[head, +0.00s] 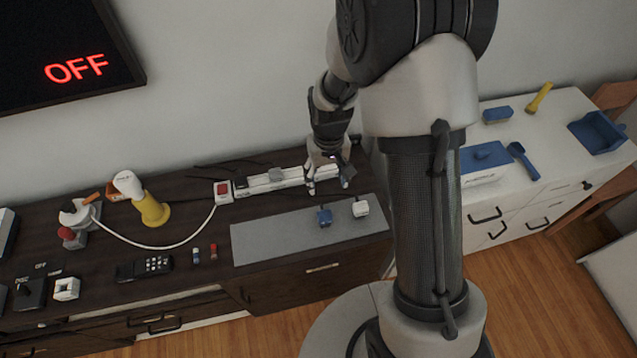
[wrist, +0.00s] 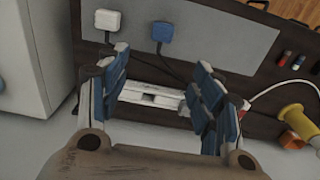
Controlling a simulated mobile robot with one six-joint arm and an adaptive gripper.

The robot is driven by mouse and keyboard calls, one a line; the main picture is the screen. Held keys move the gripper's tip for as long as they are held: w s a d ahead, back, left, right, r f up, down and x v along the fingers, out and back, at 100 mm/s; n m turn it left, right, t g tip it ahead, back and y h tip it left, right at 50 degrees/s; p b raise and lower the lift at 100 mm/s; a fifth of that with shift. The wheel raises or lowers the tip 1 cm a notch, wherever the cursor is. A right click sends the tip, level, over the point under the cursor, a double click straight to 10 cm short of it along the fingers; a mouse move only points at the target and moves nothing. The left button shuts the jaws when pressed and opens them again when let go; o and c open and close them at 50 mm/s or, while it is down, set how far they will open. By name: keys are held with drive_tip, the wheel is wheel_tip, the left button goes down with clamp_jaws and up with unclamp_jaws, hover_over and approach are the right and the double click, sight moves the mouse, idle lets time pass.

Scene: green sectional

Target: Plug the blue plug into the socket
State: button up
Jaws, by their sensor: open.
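The blue plug (head: 324,216) rests on the grey mat (head: 270,238), apart from my gripper. It also shows in the wrist view (wrist: 162,32), with a dark cord running from it. The white socket strip (head: 265,181) lies along the back of the dark cabinet top, with a red switch (head: 223,189) at its left end. My gripper (head: 328,187) is open and empty over the strip's right part. In the wrist view, part of the strip (wrist: 140,96) shows between the fingers (wrist: 158,72); the fingers hide some of it.
A white plug (head: 360,209) sits right of the blue one on the mat. A yellow and white lamp-like object (head: 150,208), a black remote (head: 146,267) and small batteries-like pieces (head: 204,253) stand left. A wall screen (head: 65,50) reads OFF. A white cabinet (head: 540,150) stands right.

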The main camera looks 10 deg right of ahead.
sight(324, 213)
drive_tip(key=f+b, duration=0.5)
drive_tip(key=f, duration=1.4)
drive_tip(key=shift+a, duration=0.2)
drive_tip(key=shift+r, duration=0.1)
drive_tip(key=shift+c, duration=0.2)
drive_tip(key=c, duration=1.1)
